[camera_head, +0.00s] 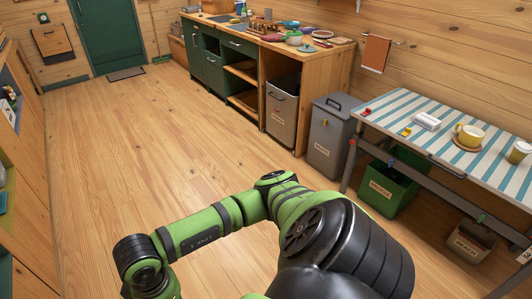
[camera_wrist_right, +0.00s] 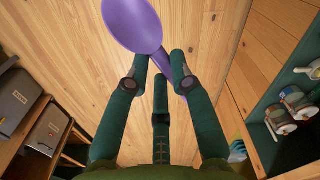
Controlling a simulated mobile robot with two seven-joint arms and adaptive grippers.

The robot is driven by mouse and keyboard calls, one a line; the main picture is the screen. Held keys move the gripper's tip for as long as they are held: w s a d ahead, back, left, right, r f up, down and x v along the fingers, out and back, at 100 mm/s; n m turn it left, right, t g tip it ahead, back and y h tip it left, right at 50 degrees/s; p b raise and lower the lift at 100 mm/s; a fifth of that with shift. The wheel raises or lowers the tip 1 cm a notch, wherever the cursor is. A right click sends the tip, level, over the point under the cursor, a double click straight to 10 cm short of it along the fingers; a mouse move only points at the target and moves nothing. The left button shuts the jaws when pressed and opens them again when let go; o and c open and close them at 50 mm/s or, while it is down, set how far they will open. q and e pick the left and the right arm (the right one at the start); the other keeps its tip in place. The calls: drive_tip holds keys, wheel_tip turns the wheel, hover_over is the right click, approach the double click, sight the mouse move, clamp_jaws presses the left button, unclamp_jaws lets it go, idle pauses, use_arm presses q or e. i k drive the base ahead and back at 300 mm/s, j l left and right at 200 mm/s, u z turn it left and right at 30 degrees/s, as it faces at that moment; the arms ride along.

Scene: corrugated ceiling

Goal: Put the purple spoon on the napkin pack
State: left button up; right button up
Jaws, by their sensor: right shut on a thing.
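The purple spoon (camera_wrist_right: 133,24) is in my right gripper (camera_wrist_right: 160,72), which is shut on it. In the right wrist view its bowl fills the top, with the handle running down behind the fingers. The spoon and the right gripper do not show in the head view. A small white pack (camera_head: 426,121), which looks like the napkin pack, lies on the striped table (camera_head: 398,103) at the right of the head view. My left gripper is in neither view.
A yellow cup on a saucer (camera_head: 468,146) and a yellow-white container (camera_head: 519,152) stand right of the pack. Small coloured items lie to its left. Grey bins (camera_head: 330,130) and a green crate (camera_head: 388,190) stand nearby. The wooden floor (camera_head: 150,130) is clear.

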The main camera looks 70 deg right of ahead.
sight(429, 119)
drive_tip(key=l+z, duration=0.85)
drive_tip(key=i+l+z, duration=0.1)
drive_tip(key=l+z, duration=0.15)
drive_tip(key=z, duration=0.2)
drive_tip(key=i+l+z, duration=0.15)
drive_tip(key=l+z, duration=0.25)
drive_tip(key=i+l+z, duration=0.3)
drive_tip(key=i+l, duration=0.3)
drive_tip(key=i+l+z, duration=0.3)
drive_tip(key=i+l, duration=0.9)
drive_tip(key=i, duration=0.1)
